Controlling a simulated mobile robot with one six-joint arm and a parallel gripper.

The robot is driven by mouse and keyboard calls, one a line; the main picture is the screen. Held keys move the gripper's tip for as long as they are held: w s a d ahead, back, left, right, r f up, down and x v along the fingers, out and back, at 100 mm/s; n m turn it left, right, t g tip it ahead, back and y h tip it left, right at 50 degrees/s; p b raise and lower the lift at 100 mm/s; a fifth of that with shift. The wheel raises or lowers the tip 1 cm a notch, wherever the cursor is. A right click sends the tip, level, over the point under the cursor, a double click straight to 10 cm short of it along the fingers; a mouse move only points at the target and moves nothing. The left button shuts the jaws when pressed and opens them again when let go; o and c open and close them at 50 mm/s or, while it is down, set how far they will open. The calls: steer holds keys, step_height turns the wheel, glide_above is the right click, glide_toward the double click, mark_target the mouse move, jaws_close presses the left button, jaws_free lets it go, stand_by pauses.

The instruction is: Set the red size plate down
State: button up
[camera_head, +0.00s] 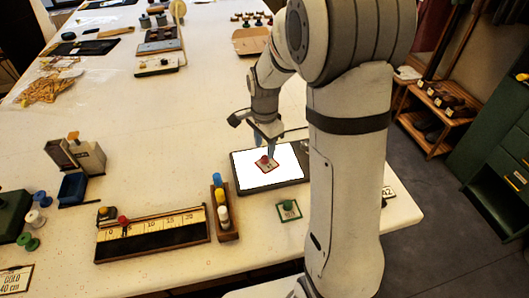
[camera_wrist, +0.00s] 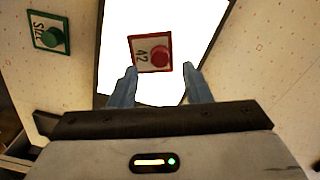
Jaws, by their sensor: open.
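The red size plate (camera_wrist: 150,54), a small square with a red rim, a red knob and the marking "42", lies on the bright white light panel (camera_wrist: 117,35). In the head view the plate (camera_head: 265,166) rests near the middle of the lit panel (camera_head: 285,175). My gripper (camera_wrist: 160,88) is open, its two blue fingers apart. The plate is just beyond the fingertips in the wrist view, with nothing between the fingers. In the head view my gripper (camera_head: 271,150) is right above the plate and partly covers it.
A green size plate (camera_head: 288,210) lies on the table in front of the panel. A wooden rack with coloured bottles (camera_head: 222,212) stands left of the panel, beside a ruler block (camera_head: 152,233). A card (camera_head: 388,193) lies at the right table edge. Clear table lies behind the panel.

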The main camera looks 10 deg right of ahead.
mark_target(265, 157)
step_height(265, 157, up, 8)
steer(key=s+r+n+t, duration=0.3)
steer(key=s+n, duration=1)
steer(key=s, duration=0.7)
steer(key=shift+s+d+r+b, duration=0.2)
steer(key=shift+d+r+b, duration=0.1)
steer(key=shift+r, duration=0.3)
